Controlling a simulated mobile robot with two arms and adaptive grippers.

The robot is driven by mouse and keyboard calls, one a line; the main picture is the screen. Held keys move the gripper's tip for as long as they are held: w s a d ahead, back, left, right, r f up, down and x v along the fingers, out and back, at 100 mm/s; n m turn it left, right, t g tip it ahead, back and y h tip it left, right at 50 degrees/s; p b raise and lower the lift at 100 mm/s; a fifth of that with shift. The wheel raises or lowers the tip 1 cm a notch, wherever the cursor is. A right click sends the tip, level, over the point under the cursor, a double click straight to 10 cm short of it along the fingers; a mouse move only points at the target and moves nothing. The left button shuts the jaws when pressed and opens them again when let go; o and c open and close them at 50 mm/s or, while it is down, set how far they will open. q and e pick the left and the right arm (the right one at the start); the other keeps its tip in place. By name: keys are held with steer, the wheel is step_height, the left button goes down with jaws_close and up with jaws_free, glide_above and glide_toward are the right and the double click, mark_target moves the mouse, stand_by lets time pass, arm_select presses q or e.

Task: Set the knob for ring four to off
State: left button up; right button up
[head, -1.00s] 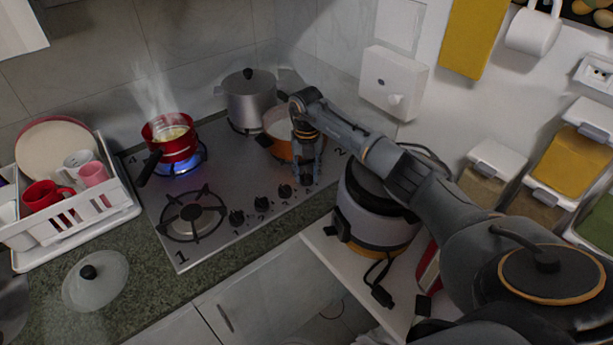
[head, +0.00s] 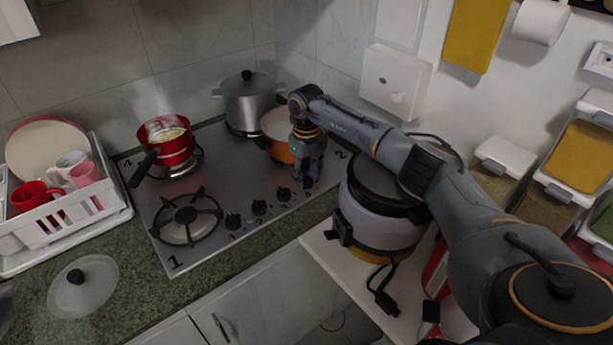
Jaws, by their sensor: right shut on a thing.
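The steel hob (head: 235,170) has a row of black knobs along its front right edge; three show clearly, the left one (head: 232,221), the second (head: 259,207) and the third (head: 284,194). My right gripper (head: 307,183) points down and is shut on the knob at the right end of the row, which its fingers mostly hide. The red saucepan (head: 170,150) stands on the back left ring, beside the printed 4 (head: 127,164). No flame shows under it. My left gripper is out of view.
An orange pot (head: 277,148) stands right behind my right gripper, and a steel pot (head: 248,103) behind that. The front left ring (head: 186,217) is bare. A rice cooker (head: 372,226) stands close on the right, under my arm.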

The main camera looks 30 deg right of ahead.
mark_target(306, 177)
stand_by(0.3)
steer(key=o, duration=1.2)
steer(key=shift+c, duration=0.2)
steer(key=shift+r, duration=0.1)
step_height(306, 177, up, 12)
